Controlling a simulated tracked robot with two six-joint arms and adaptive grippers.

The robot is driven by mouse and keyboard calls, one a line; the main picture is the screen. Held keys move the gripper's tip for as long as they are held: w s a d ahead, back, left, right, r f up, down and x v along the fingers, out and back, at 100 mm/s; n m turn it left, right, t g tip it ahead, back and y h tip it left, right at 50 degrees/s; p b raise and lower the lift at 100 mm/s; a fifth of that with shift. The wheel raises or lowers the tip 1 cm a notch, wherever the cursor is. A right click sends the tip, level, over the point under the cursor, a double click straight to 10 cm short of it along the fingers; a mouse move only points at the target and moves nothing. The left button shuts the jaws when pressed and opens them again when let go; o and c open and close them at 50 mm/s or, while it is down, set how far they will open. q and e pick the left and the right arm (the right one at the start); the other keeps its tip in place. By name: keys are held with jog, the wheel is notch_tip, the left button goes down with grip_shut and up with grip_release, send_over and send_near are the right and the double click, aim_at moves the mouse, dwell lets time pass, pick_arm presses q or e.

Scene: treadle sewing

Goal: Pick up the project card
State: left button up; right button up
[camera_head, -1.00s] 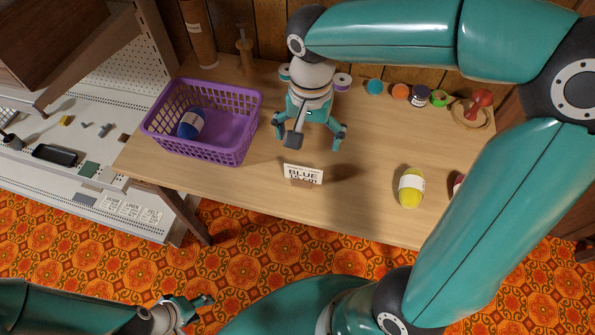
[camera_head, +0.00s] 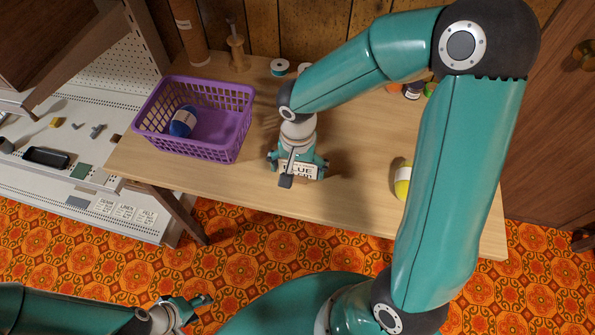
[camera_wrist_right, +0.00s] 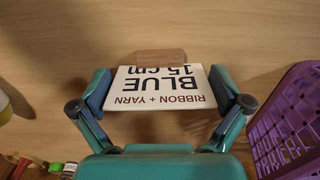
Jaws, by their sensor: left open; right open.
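The project card (camera_wrist_right: 160,88) is white with dark print reading "RIBBON + YARN", "BLUE" and "15 cm", upside down in the right wrist view. It stands in a small wooden holder (camera_wrist_right: 160,56) on the table. In the head view the card (camera_head: 299,172) is partly hidden by my right gripper (camera_head: 299,172). My right gripper is open, with one finger on either side of the card in the wrist view (camera_wrist_right: 164,92); I cannot tell whether they touch it. My left gripper (camera_head: 190,308) is open, low at the left, over the floor and away from the table.
A purple basket (camera_head: 190,150) with a blue yarn ball (camera_head: 184,121) stands left of the card. A yellow yarn ball (camera_head: 402,181) lies to the right, partly behind my right arm. Spools (camera_head: 279,67) stand at the back. The table front (camera_head: 235,185) is clear.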

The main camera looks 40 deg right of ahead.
jog(key=shift+f, duration=0.35)
jog(key=c, duration=0.5)
jog(key=shift+r, duration=0.1)
